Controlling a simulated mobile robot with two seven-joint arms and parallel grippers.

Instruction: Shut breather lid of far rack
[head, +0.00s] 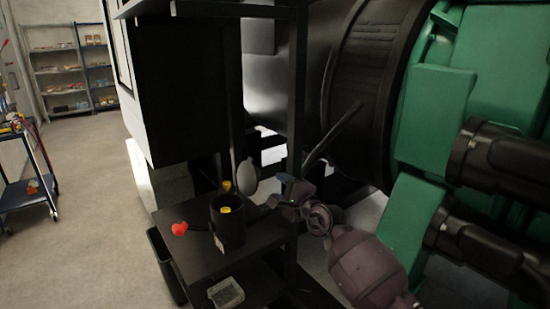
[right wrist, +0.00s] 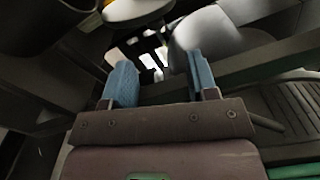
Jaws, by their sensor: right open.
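The rack (head: 292,90) is a black frame with a low black shelf, beside the large machine. A pale grey oval disc (head: 245,177), possibly the breather lid, stands steeply tilted above a black cylinder (head: 229,232) on this shelf. A yellow part shows in the cylinder's mouth. My right gripper (head: 284,185) is just right of the pale disc, apart from it, by the rack post. In the right wrist view its two blue fingers (right wrist: 160,85) are spread with nothing between them. A pale rounded part (right wrist: 138,8) shows beyond them at the top edge; I cannot tell if it is the lid. My left gripper is not in view.
A red knob (head: 180,229) on a dark lever sticks out left of the cylinder. A small grey tray (head: 226,293) sits lower down. The green and black machine (head: 430,110) fills the right side. Open floor (head: 90,180) lies left, with a blue cart (head: 25,190).

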